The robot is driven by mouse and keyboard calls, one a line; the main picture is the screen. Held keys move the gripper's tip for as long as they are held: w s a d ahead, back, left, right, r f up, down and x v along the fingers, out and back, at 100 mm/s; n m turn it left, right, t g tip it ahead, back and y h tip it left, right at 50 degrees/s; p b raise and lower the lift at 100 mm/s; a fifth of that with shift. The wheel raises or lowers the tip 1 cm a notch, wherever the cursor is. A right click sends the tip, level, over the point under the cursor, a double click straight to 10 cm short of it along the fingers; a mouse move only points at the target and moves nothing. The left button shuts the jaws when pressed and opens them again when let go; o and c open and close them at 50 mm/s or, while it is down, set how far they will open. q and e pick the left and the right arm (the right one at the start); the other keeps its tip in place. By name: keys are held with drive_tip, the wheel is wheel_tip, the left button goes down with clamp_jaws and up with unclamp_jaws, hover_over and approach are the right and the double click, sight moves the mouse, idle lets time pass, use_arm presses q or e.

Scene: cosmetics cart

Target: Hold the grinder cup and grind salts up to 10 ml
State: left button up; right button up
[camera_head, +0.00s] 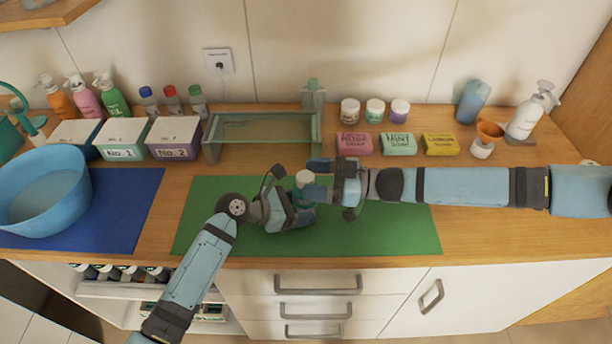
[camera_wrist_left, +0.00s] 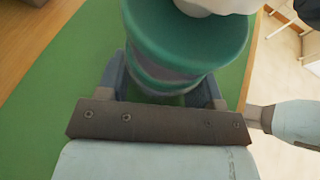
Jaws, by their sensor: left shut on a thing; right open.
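The grinder cup (camera_head: 301,198) stands over the green mat (camera_head: 390,235) with a whitish top (camera_head: 304,178). It also shows in the left wrist view as a green, banded cup (camera_wrist_left: 185,45) between my fingers, with a white part at its top. My left gripper (camera_head: 302,215) is shut on the cup's lower body. My right gripper (camera_head: 318,178) comes in from the right at the height of the whitish top and is open, with its fingers beside that top. Whether the right fingers touch it cannot be told. Any salt inside the cup is hidden.
A blue basin (camera_head: 45,190) stands on a blue mat (camera_head: 140,205) at left. Behind are labelled boxes (camera_head: 122,138), a glass-and-green rack (camera_head: 262,128), soaps (camera_head: 398,144), jars (camera_head: 375,110) and pump bottles (camera_head: 530,112). The green mat's right part is clear.

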drive_tip(key=shift+w+a, duration=0.1)
drive_tip(key=shift+a, duration=0.85)
drive_tip(key=shift+c, duration=0.2)
drive_tip(key=c, duration=0.9)
drive_tip(key=shift+f+m+t, duration=0.1)
drive_tip(key=shift+m+t, duration=0.3)
drive_tip(key=shift+t, duration=0.1)
drive_tip(key=shift+s+a+m+t+h, duration=0.1)
drive_tip(key=shift+m+t+h, duration=0.2)
drive_tip(key=shift+m+t, duration=0.45)
drive_tip(key=shift+s+a+m+t+h, duration=0.1)
drive_tip(key=shift+m+t+h, duration=0.25)
drive_tip(key=shift+t, duration=0.7)
drive_tip(key=shift+d+m+t, duration=0.1)
drive_tip(key=shift+m+t, duration=0.4)
drive_tip(key=shift+w+h, duration=0.1)
drive_tip(key=shift+h, duration=0.15)
drive_tip(key=shift+d, duration=0.1)
